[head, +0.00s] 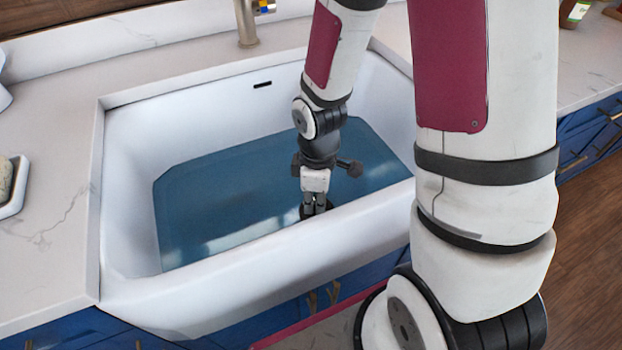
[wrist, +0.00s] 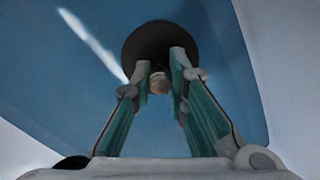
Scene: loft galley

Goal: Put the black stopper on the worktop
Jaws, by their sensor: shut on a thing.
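The black stopper (wrist: 160,40) is a dark round disc with a small pale knob on top. In the wrist view it lies just beyond my fingertips, and the knob is between them. My gripper (wrist: 160,75) is shut on the stopper. In the head view my gripper (head: 315,205) points down inside the white sink, near its front wall, and a dark edge of the stopper (head: 304,212) shows at the fingertips. The worktop (head: 45,240) is pale, veined stone around the sink. I cannot tell whether the stopper touches the sink bottom.
The white sink (head: 130,190) holds blue water (head: 220,190). A metal tap (head: 246,25) stands behind it. A white dish (head: 16,190) with a tan item is at the left edge, and a bottle (head: 575,10) is at the far right. The worktop left of the sink is mostly clear.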

